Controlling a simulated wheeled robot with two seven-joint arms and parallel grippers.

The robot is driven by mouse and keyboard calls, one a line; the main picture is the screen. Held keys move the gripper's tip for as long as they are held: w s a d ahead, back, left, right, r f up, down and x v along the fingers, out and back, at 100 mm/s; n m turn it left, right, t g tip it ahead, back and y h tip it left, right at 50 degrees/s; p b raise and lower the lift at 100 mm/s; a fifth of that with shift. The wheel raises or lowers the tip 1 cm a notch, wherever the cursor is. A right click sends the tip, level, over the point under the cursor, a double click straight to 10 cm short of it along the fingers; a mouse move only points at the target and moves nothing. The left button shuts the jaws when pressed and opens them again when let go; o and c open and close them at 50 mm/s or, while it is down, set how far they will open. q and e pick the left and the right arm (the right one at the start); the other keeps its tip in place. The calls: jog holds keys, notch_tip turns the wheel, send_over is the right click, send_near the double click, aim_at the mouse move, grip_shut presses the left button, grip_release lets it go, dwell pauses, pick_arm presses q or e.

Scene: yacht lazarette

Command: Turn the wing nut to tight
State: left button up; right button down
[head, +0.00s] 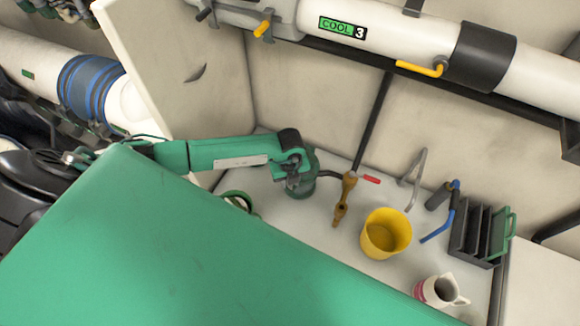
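My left gripper (292,181) is at the end of my green arm, which comes in from the left. It is over or against a squat green round fitting (303,190) on the white counter. A dark hose joins this fitting to a bronze valve with a red handle (346,197) on its right. I cannot make out the wing nut; the gripper and wrist cover much of the fitting's top. The fingers are small and dark, so I cannot tell whether they are open or shut. My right gripper is not in view.
A yellow bucket (370,242), a pink-and-white jug (434,291) and a dark slotted rack (463,240) stand to the right on the counter (400,270). A green ring-like thing (238,196) is partly hidden. White pipes (545,80) run above. A large green surface fills the foreground.

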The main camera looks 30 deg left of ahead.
pick_arm(q)
jog(key=shift+f, duration=0.4)
jog(key=shift+c, duration=0.2)
grip_shut()
jog(key=shift+f+m+b, duration=0.15)
jog(key=shift+m+b, duration=0.95)
jog(key=shift+b, duration=0.05)
jog(key=m+b, duration=0.5)
jog(key=b, duration=0.1)
jog(key=m+b, duration=0.6)
jog(key=shift+a+m, duration=0.2)
jog(key=shift+m, duration=0.1)
jog(key=shift+r+m+b, duration=0.2)
jog(key=shift+m+b, duration=1.5)
jog(key=shift+b, duration=0.05)
